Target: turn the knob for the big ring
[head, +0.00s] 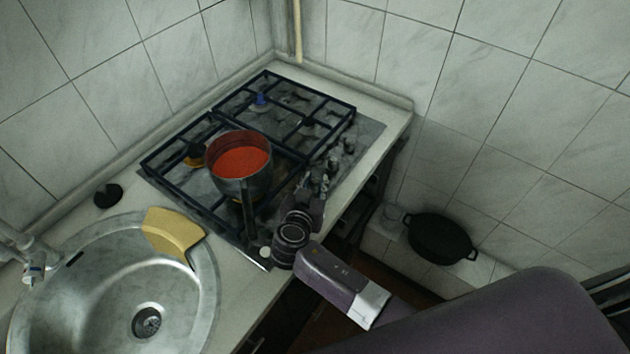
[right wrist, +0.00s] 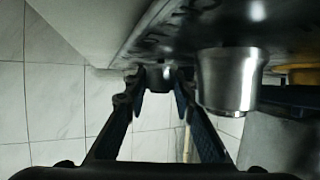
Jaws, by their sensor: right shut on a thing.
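The gas hob (head: 368,135) is set in the counter and has a row of small metal knobs (head: 348,145) along its right edge. In the head view my right gripper (head: 322,186) is at this row, and its fingers partly hide the knobs there. In the right wrist view my right gripper (right wrist: 158,85) is shut on a knob (right wrist: 158,77), with one finger on each side. A larger-looking silver knob (right wrist: 227,80) stands just right of the fingers, nearer the camera. I cannot tell which way the held knob points. My left gripper is not in view.
A pot of red liquid (head: 241,172) stands on the front-left grate, its handle towards my right arm. A sink (head: 90,290) with a yellow board (head: 173,232) on its rim lies left. A black pan (head: 441,238) sits low on the right. Tiled walls close the back.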

